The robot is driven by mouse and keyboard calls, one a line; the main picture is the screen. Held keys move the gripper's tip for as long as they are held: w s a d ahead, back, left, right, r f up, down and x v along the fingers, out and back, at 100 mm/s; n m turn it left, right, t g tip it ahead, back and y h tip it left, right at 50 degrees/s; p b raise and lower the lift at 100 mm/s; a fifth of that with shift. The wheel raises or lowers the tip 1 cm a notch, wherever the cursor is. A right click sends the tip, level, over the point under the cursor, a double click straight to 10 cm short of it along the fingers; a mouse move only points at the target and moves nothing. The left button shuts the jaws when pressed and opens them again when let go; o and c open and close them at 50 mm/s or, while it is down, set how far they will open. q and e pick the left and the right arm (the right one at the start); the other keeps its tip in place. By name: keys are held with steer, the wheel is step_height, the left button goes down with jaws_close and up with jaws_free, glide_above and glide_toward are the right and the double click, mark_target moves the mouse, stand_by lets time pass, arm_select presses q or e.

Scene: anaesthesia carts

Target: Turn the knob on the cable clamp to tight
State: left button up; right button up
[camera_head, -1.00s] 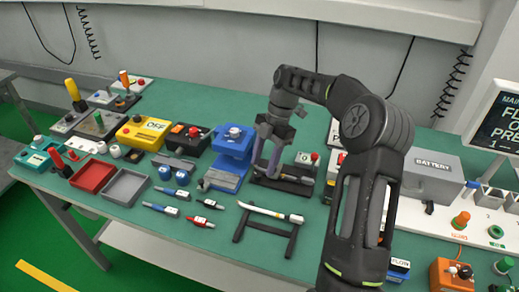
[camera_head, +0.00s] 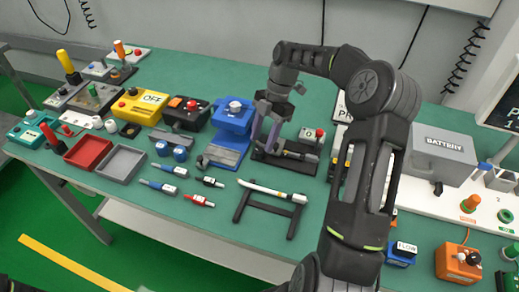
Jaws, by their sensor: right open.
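My right gripper (camera_head: 265,138) hangs over the middle of the green bench, its two grey-purple fingers apart and pointing down. The fingers are at a dark low fixture (camera_head: 287,152) with a rod-like part lying along it. This fixture may be the cable clamp; no label on it is readable, and its knob cannot be told apart behind the fingers. No held object shows between the fingers, and I cannot tell whether they touch the fixture. My left gripper is not in view.
A blue device (camera_head: 231,117) stands just left of the gripper. A box with a red button (camera_head: 319,133) is close on the right. A black stand with a white-handled tool (camera_head: 271,192) lies in front. A grey battery box (camera_head: 438,155) is farther right, beyond my right arm.

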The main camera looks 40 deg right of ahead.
mark_target(259, 151)
steer(key=shift+x, duration=1.8)
steer(key=shift+a, duration=0.1)
jaws_close()
